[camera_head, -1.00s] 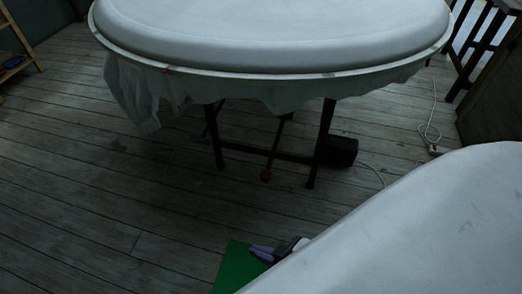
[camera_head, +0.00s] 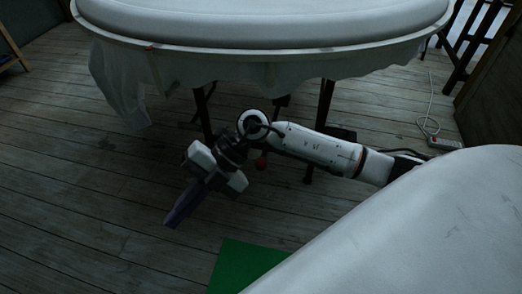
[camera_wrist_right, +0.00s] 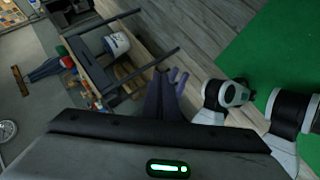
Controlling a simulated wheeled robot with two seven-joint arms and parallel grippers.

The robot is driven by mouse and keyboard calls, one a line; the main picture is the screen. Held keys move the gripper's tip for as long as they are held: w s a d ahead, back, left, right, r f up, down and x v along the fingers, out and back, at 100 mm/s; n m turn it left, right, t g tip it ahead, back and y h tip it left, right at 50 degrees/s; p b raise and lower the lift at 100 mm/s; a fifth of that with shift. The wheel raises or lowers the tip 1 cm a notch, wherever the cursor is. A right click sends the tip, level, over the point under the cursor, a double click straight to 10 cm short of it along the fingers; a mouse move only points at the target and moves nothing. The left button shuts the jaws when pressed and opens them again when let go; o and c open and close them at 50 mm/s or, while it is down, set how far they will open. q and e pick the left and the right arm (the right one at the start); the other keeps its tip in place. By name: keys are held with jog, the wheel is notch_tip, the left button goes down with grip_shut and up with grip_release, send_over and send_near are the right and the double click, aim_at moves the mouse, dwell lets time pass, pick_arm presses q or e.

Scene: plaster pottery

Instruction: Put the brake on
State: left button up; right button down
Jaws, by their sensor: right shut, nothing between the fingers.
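A big round white plaster form (camera_head: 260,18) rests on a dark-legged stand with a hanging plastic sheet. In the right wrist view the fingers (camera_wrist_right: 167,82) show against the floor and a wooden rack. My left gripper is not in view.
A large pale surface (camera_head: 410,225) fills the lower right foreground. A green mat (camera_head: 240,264) lies on the plank floor. A power strip (camera_head: 443,143) and white cable lie at right. A wooden rack (camera_wrist_right: 103,65) holds a bucket (camera_wrist_right: 117,44).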

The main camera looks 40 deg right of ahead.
jog(key=w+d+f+h+b, duration=0.1)
jog(key=w+d+f+h, duration=0.15)
jog(key=d, duration=0.35)
jog(key=w+d+f+h, duration=0.2)
jog(key=d+h, duration=0.2)
jog(key=d, duration=0.1)
jog(key=m+t+h+b, duration=0.1)
jog(key=m+h, duration=0.2)
jog(key=h, duration=0.3)
send_near(261, 160)
jog(key=shift+d+f, duration=0.15)
jog(key=shift+f, duration=0.2)
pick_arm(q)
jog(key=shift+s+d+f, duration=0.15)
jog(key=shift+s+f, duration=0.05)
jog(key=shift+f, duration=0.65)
pick_arm(e)
jog(key=shift+y, duration=0.25)
